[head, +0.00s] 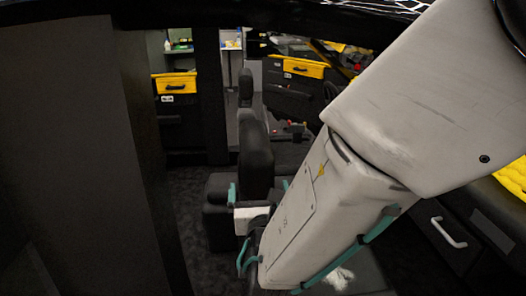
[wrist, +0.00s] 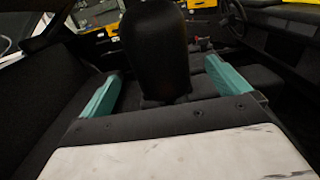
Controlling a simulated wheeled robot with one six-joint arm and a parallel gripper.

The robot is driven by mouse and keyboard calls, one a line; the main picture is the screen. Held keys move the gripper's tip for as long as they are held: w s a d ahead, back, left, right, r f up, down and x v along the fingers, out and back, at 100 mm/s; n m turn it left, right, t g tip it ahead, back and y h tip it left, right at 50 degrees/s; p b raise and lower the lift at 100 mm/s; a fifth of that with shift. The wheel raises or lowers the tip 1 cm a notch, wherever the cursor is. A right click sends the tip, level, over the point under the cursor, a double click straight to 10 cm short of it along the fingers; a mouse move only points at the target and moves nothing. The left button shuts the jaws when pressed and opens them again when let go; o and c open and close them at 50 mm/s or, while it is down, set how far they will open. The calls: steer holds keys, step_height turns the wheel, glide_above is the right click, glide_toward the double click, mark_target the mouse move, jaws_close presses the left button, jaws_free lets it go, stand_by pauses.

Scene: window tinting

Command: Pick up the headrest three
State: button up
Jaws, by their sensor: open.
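A black rounded upright piece (wrist: 155,45) that looks like a headrest stands straight ahead in the wrist view, above a dark seat. In the head view a black upright piece (head: 256,150) stands just beyond my gripper, with a smaller headrest-like shape (head: 246,88) behind it. I cannot tell which is headrest three. My gripper (head: 258,188) is open and empty. In the wrist view its teal fingers (wrist: 168,85) are spread to either side of the black piece, apart from it. How far the piece lies beyond the fingertips is unclear.
A steering wheel (wrist: 231,20) is at the upper right in the wrist view. A dark pillar (head: 95,150) fills the left of the head view. Yellow-topped drawers (head: 176,84) stand at the back. My arm covers much of the right.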

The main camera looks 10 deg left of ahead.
steer(key=x, duration=0.7)
steer(key=shift+r, duration=0.25)
steer(key=c, duration=1.4)
steer(key=shift+r, duration=0.15)
